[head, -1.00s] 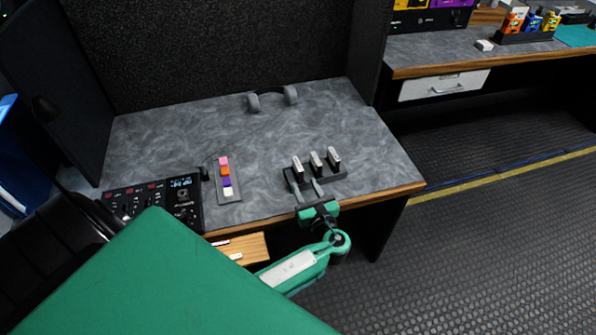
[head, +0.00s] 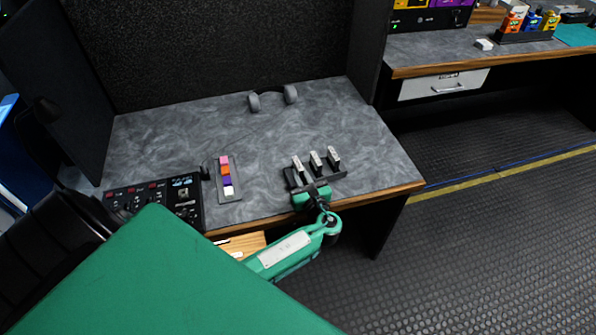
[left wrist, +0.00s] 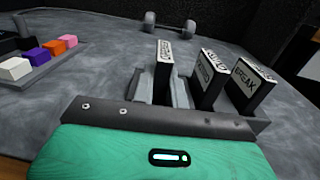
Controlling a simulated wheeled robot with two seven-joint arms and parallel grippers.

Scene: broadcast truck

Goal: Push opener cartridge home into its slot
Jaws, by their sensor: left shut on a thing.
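Three upright cartridges stand in a dark rack (head: 328,177) near the desk's front edge. The leftmost cartridge (head: 297,162), which I take to be the opener, also shows in the left wrist view (left wrist: 164,68); its label is hard to read. The middle cartridge (left wrist: 210,76) and the right one (left wrist: 246,84), marked BREAK, stand beside it. My left gripper (head: 302,178) is low at the front of the rack, its grey fingers (left wrist: 161,88) shut on the leftmost cartridge's sides. How deep that cartridge sits is hidden. My right gripper is not in view.
A strip with pink, orange, purple and white blocks (head: 227,178) lies left of the rack. A control panel (head: 155,201) is further left. Headphones (head: 273,98) lie at the back. The desk between is clear. A wooden drawer (head: 240,246) is open below the front edge.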

